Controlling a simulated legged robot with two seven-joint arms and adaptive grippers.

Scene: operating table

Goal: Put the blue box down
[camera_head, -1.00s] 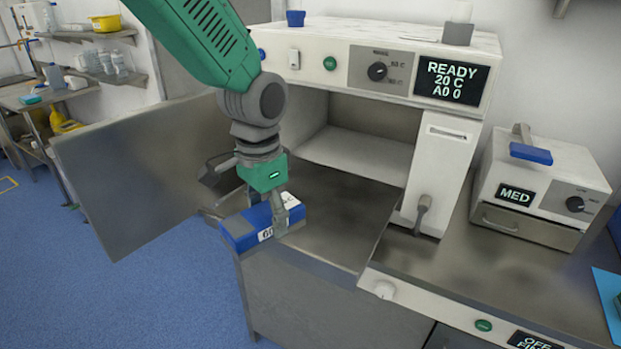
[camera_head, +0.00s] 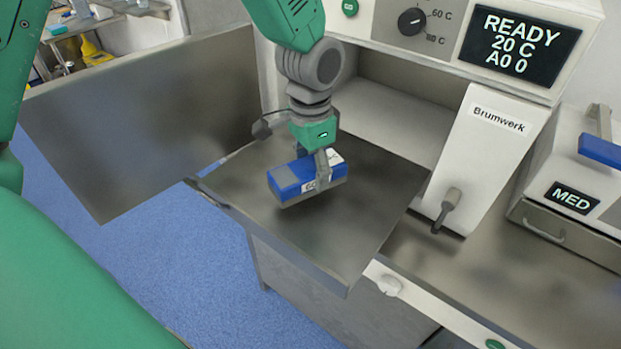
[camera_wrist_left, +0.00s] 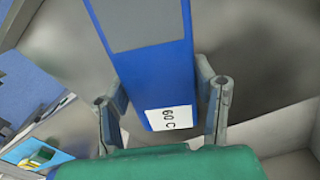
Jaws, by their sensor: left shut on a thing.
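The blue box (camera_head: 288,182) has a grey patch on top and a white label reading 60 C. My left gripper (camera_head: 312,168) is shut on it, with one finger on the near side and the other mostly hidden behind. The box is over the flat metal shelf (camera_head: 340,240) in front of the open cabinet; I cannot tell whether its underside touches. In the left wrist view, the blue box (camera_wrist_left: 160,75) lies between the two fingers of the left gripper (camera_wrist_left: 165,105). My right gripper is not in view.
The white cabinet (camera_head: 500,150) stands open behind the shelf, its display reading READY 20 C. A metal door panel (camera_head: 140,120) stands open at left. A device marked MED (camera_head: 570,195) is at right. The shelf around the box is clear.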

